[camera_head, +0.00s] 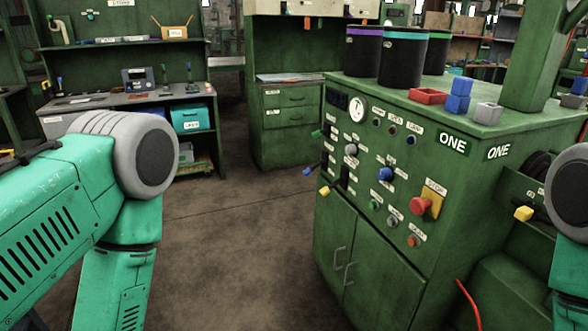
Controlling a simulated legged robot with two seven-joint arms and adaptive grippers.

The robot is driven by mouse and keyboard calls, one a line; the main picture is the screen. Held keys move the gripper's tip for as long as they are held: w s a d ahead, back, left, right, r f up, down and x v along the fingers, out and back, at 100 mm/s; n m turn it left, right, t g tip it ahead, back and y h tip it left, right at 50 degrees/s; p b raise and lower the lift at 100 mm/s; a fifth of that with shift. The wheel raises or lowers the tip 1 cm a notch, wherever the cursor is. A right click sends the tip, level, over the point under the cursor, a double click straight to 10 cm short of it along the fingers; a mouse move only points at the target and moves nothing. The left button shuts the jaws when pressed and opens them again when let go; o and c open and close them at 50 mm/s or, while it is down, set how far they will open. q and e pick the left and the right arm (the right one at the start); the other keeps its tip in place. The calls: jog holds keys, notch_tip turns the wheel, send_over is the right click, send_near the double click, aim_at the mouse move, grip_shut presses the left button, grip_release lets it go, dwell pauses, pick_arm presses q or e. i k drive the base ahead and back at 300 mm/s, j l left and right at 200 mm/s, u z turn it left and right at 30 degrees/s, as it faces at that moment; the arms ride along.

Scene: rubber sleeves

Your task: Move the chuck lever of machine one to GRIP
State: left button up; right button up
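Machine one (360,230) is the green cabinet at right centre, with white "ONE" plates on two faces. At the left edge of its control panel, levers with coloured ends stick out: a green-tipped lever (318,133), a blue-tipped lever (308,172) and a yellow-tipped lever (324,190). Another yellow-tipped lever (523,213) is on the right side. The small labels are too blurred to tell which is the chuck lever or its position. My teal arms enter at the left and right edges; neither gripper is in view.
A red stop button (420,205) on a yellow plate, and several knobs, share the panel. Black canisters (401,62), a red tray (428,96) and blue blocks (458,95) stand on top. A red cable (468,304) hangs low right. Floor (230,250) left of the machine is clear.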

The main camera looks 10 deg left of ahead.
aim_at(307, 171)
jog(key=u, duration=0.2)
jog(key=z, duration=0.35)
jog(key=i+j+z, duration=0.2)
jog(key=z, duration=0.15)
jog(key=i+j+z, duration=0.15)
jog(key=j+z, duration=0.25)
jog(key=i+j+z, duration=0.1)
jog(key=j+z, duration=0.7)
jog(key=j, duration=0.9)
jog(key=i+j, duration=0.1)
jog(key=j, duration=0.95)
jog(key=i+z, duration=0.05)
